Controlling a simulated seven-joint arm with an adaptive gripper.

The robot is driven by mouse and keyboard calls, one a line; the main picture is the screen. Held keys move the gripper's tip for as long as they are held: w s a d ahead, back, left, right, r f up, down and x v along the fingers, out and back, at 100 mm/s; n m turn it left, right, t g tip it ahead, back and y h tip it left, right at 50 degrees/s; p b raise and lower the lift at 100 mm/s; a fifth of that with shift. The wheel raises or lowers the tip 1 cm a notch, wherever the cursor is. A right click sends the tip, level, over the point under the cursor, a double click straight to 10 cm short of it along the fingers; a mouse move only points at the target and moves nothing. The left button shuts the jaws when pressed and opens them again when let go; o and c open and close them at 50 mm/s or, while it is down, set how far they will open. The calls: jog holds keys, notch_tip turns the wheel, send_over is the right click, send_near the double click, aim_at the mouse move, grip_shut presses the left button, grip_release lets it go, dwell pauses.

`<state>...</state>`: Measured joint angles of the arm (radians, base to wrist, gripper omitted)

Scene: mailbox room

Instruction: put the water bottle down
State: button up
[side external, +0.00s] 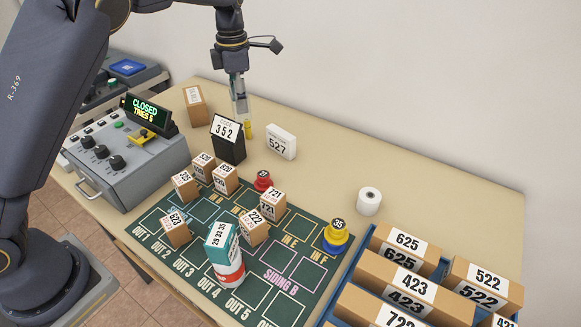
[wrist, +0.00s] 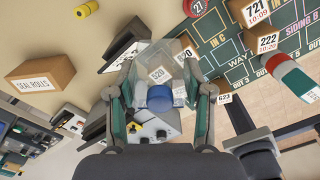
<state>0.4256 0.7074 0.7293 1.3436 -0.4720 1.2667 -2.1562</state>
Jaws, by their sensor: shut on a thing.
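The water bottle (wrist: 158,98) is clear with a blue cap; in the wrist view it lies between my two fingers, cap toward the camera. My gripper (wrist: 160,92) is shut on it. In the side view my gripper (side external: 238,78) points down, and the bottle's clear body (side external: 241,101) hangs below it, roughly upright. The bottle is behind the black 352 sign (side external: 227,140). Its lower end is hard to make out, so I cannot tell whether it touches the table (side external: 330,165).
A yellow roll (side external: 246,130) stands by the bottle's lower end. A SEAL ROLLS box (side external: 195,105) is to the left, a white 527 block (side external: 281,142) to the right. The green mat (side external: 165,207) holds several boxes. The table's back right is mostly clear beyond a white roll (side external: 369,201).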

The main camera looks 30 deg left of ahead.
jog(key=s+d+f+m, duration=0.3)
jog(key=s+m, duration=0.3)
jog(key=m, duration=0.8)
jog(key=s+d+f+m, duration=0.4)
jog(key=s+f+m, duration=0.2)
jog(key=m, duration=0.8)
jog(key=shift+s+d+f, duration=0.2)
jog(key=shift+s, duration=0.05)
